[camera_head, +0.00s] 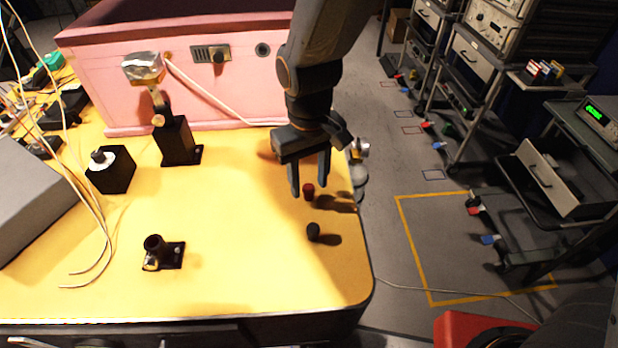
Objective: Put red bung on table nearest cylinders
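A small red bung (308,192) stands upright on the yellow table (230,240), near its right edge. My gripper (310,189) points down over it, with its two dark fingers apart. In this view the bung shows in the gap between the fingertips, with space on both sides. I cannot tell whether the fingertips are level with it or above it. A short black bung-like piece (313,232) stands in front of the red bung. I cannot tell which things are the cylinders.
A black stand with a tube (155,248) is at the front left. A black block (111,170) and a post with a shiny head (175,140) are behind it. A pink box (130,85) fills the back. A shiny item (359,178) is at the right edge. The front centre is clear.

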